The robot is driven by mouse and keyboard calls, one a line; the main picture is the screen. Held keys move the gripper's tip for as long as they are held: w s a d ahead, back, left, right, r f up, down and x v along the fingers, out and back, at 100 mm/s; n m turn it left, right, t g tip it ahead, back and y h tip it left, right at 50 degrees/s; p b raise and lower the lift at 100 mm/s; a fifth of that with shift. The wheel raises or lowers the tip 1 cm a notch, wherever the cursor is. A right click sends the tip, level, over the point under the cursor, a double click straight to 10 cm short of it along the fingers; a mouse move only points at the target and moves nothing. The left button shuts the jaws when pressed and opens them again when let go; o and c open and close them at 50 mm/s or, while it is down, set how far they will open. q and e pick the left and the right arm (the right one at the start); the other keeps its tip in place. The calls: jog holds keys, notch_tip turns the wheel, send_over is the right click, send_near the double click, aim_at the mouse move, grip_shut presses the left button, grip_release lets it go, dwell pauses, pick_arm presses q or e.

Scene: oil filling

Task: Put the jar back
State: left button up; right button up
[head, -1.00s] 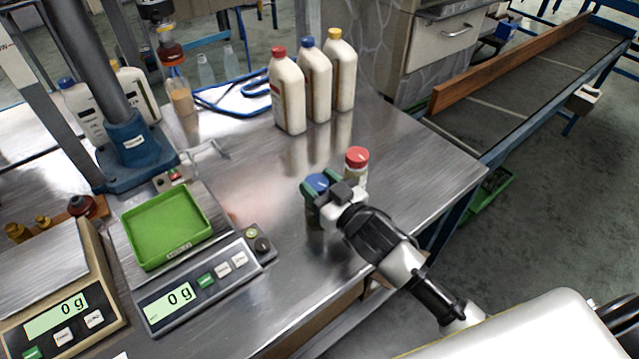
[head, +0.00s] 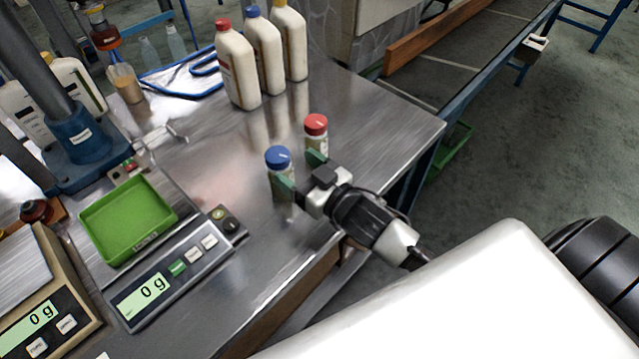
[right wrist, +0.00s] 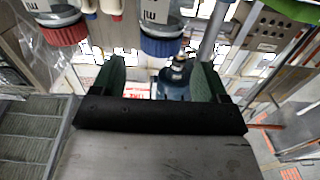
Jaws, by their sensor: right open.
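A small jar with a blue lid (head: 279,158) stands upright near the right part of the steel table. A similar jar with a red lid (head: 316,124) stands behind it to the right. My right gripper (head: 301,172) is open and empty, with its green fingers just to the right of the blue-lidded jar. One finger covers part of that jar. In the right wrist view the picture is upside down; the blue-lidded jar (right wrist: 162,45) is beyond the open fingers and the red-lidded jar (right wrist: 66,34) is to the left. My left gripper is not in view.
Three white bottles (head: 263,55) stand at the back of the steel table (head: 355,115). A scale (head: 180,270) reading 0 g bears a green tray (head: 128,218). Another scale (head: 40,290) is at the left. The table's right corner is clear.

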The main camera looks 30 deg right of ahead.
jog(key=v, duration=0.6)
jog(key=shift+s+b, duration=0.35)
jog(key=shift+s, duration=0.05)
